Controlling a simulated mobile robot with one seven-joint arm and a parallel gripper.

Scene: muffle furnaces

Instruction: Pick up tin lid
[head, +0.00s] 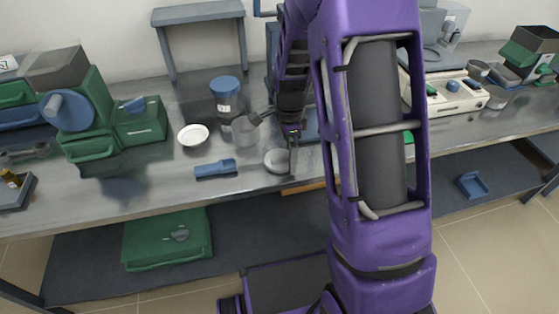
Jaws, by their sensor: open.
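A small round grey disc (277,160), which looks like the tin lid, lies flat near the front edge of the metal bench. My gripper (291,150) is just above and to the right of it, pointing down. One finger shows at the disc's right edge; the other is hard to make out. The gripper is open, and the disc appears to rest on the bench. I cannot tell whether finger and disc touch. My purple arm hides the bench to the right of the gripper.
A grey metal cup (245,130) and a blue-lidded jar (226,92) stand close behind the disc. A blue block-like tool (215,169) lies to its left, with a white dish (193,134) farther back. Green equipment (140,122) stands at left. The bench's front edge is close.

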